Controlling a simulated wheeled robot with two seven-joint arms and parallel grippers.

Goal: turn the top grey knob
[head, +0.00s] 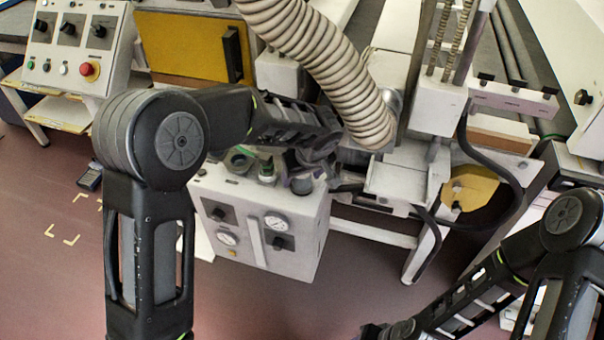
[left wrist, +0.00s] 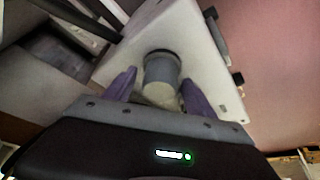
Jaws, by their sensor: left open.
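A grey round knob (left wrist: 162,70) stands on the top face of a white control box (left wrist: 130,60) in the left wrist view. My left gripper (left wrist: 158,88) is open, with one purple finger on each side of the knob; I cannot tell whether they touch it. In the head view my left gripper (head: 298,160) is over the right end of the box top, partly hidden by my own wrist. A grey knob (head: 302,186) shows just below it.
A ribbed hose (head: 320,60) hangs close behind my left wrist. Open floor (head: 60,280) lies at the left.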

